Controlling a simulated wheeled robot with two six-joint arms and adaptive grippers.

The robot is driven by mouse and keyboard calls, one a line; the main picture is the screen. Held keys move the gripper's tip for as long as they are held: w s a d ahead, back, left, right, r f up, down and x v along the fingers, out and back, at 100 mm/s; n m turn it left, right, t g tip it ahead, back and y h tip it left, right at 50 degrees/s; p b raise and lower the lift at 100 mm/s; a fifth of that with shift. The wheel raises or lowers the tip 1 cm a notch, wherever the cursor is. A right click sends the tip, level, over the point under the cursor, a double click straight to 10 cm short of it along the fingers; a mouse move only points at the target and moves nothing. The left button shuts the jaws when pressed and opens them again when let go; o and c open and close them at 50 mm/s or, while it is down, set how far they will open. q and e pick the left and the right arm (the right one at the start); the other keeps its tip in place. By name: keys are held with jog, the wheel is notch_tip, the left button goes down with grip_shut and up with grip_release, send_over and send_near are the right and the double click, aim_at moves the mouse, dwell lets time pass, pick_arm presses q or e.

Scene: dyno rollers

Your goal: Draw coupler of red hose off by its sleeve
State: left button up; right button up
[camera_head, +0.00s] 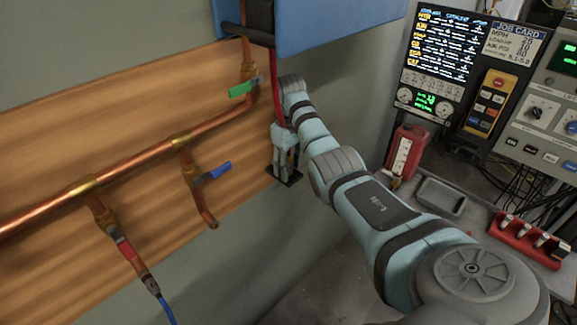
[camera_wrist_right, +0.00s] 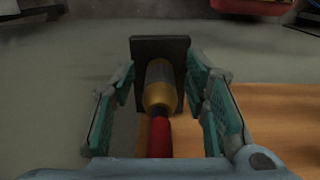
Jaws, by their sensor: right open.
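The red hose (camera_head: 276,95) hangs down beside the right end of the wooden board and runs to my right gripper (camera_head: 285,160). In the right wrist view the red hose (camera_wrist_right: 160,138) ends in a coupler (camera_wrist_right: 161,92) with a brass-coloured part and a grey part beyond it. The coupler meets a dark square plate (camera_wrist_right: 142,47), which also shows under the gripper in the head view (camera_head: 291,180). My right gripper (camera_wrist_right: 165,108) is open, with its teal pads on both sides of the coupler and a visible gap at each side. My left gripper is not in view.
Copper pipe (camera_head: 130,161) runs along the wooden board (camera_head: 60,120), with green (camera_head: 243,88), blue (camera_head: 214,172) and red (camera_head: 126,248) valve handles. A blue box (camera_head: 330,22) overhangs above. A red bottle (camera_head: 405,153), a grey tray (camera_head: 441,197) and control panels stand at the right.

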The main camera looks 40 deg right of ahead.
jog(key=shift+w+f, duration=0.15)
jog(key=shift+p, duration=0.3)
dwell(0.3)
jog(key=shift+c, duration=0.4)
grip_shut()
jog(key=shift+r, duration=0.2)
jog(key=shift+r, duration=2.85)
